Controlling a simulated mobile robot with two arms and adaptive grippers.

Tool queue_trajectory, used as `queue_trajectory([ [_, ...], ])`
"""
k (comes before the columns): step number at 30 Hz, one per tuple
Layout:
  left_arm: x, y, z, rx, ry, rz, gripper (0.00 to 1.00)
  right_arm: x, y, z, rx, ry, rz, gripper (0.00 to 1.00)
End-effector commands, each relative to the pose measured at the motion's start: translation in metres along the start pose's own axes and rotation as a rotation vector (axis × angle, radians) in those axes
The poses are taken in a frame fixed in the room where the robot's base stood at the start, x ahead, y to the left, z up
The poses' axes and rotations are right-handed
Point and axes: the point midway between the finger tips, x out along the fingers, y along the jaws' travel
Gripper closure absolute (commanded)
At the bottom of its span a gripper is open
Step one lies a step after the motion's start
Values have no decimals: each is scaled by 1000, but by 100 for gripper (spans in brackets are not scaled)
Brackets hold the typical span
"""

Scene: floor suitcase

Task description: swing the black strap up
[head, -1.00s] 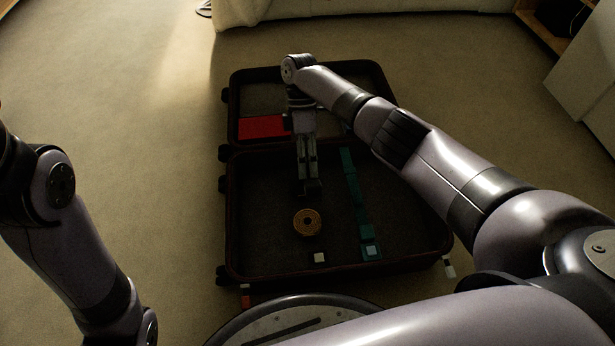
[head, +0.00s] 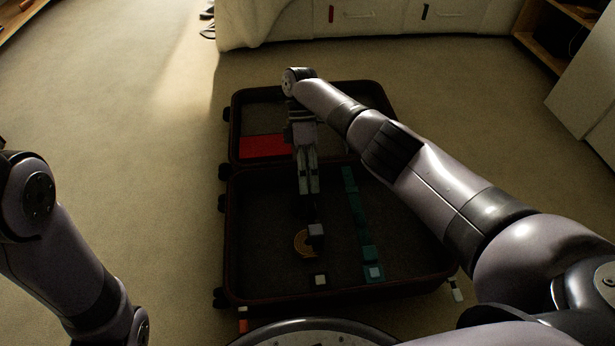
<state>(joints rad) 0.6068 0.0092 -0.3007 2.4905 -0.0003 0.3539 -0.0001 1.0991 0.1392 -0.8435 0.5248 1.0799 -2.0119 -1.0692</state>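An open dark suitcase (head: 228,250) lies on the carpet. My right gripper (head: 310,203) points down over its near half, its fingers close together. A dark piece with a pale grey block (head: 316,231) is at the fingertips. It looks like the end of the black strap, held above the suitcase floor, but the dark strap hardly stands out from the dark lining. A small whitish tab (head: 320,280) is near the front wall. A teal strap (head: 357,215) runs along the right, with a pale-centred buckle (head: 374,273). My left gripper is out of the picture.
An orange-brown ring (head: 301,243) lies in the near half, partly covered by the pale block. A red flat item (head: 264,147) is in the far half. My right arm crosses the suitcase's right side. Carpet to the left is clear.

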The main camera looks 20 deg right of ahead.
Motion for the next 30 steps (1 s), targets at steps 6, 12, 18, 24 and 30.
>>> queue_trajectory([
  [6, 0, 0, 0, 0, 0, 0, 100, 0, 0, 0, 1, 0, 2, 47],
  [12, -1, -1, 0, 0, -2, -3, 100, -2, 0, 1, 2, 0, 4, 47],
  [18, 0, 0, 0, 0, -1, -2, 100, -11, -3, 1, 1, -1, 13, 47],
  [24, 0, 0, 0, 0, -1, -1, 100, -23, -14, 2, 2, -4, 6, 47],
  [30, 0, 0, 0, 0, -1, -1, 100, -59, -40, 2, 1, -2, 8, 47],
])
